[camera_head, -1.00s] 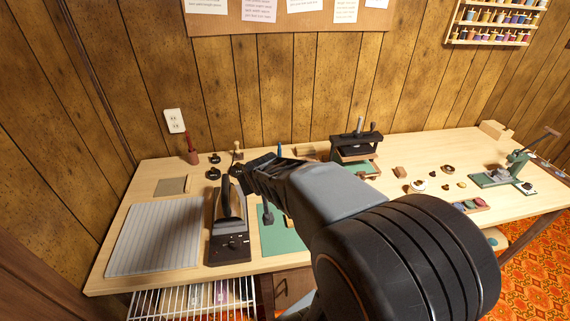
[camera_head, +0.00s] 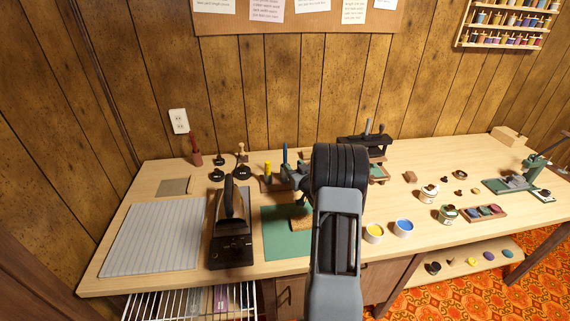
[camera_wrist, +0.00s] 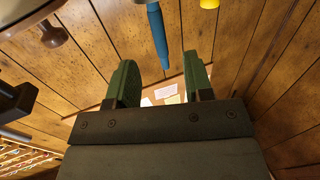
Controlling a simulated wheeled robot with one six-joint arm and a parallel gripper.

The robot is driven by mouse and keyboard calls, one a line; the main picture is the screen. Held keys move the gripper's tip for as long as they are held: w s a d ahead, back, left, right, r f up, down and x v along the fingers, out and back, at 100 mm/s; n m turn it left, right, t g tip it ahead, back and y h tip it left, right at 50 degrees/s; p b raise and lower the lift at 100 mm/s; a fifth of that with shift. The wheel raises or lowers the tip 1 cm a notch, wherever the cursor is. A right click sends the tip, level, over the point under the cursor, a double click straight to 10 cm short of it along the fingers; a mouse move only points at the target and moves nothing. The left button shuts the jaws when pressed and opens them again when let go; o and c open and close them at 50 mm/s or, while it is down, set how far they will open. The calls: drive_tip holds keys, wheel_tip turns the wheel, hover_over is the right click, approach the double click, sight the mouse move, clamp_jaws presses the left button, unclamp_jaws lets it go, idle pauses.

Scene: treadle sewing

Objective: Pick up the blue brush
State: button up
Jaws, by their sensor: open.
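The blue brush (camera_head: 285,154) stands upright in a small wooden holder (camera_head: 268,184) on the bench. My gripper (camera_head: 290,174) is at the holder, close beside the brush, partly covered by my own arm. In the wrist view the blue brush (camera_wrist: 157,36) shows at the top, lined up with the gap between the green fingers of my gripper (camera_wrist: 160,62). The fingers are apart with nothing between them. The brush's lower end in the holder is hidden in the head view.
A yellow-handled tool (camera_head: 268,168) stands in the holder left of the brush. A green mat (camera_head: 280,238) lies in front, and a dark iron-like device (camera_head: 231,235) is at left. A dark press (camera_head: 376,141) stands behind to the right. Open yellow (camera_head: 374,233) and blue (camera_head: 403,228) pots sit at right.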

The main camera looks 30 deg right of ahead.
sight(286, 158)
drive_tip(key=shift+w+d+f+p, duration=0.1)
drive_tip(key=shift+w+d+p, duration=0.15)
drive_tip(key=shift+w, duration=1.3)
drive_tip(key=shift+w+d+r+p, duration=0.1)
drive_tip(key=shift+w+d+p, duration=0.1)
drive_tip(key=shift+w, duration=1.35)
drive_tip(key=shift+w+d+f+p, duration=0.15)
drive_tip(key=shift+w+d, duration=0.1)
drive_tip(key=shift+w, duration=1.3)
clamp_jaws()
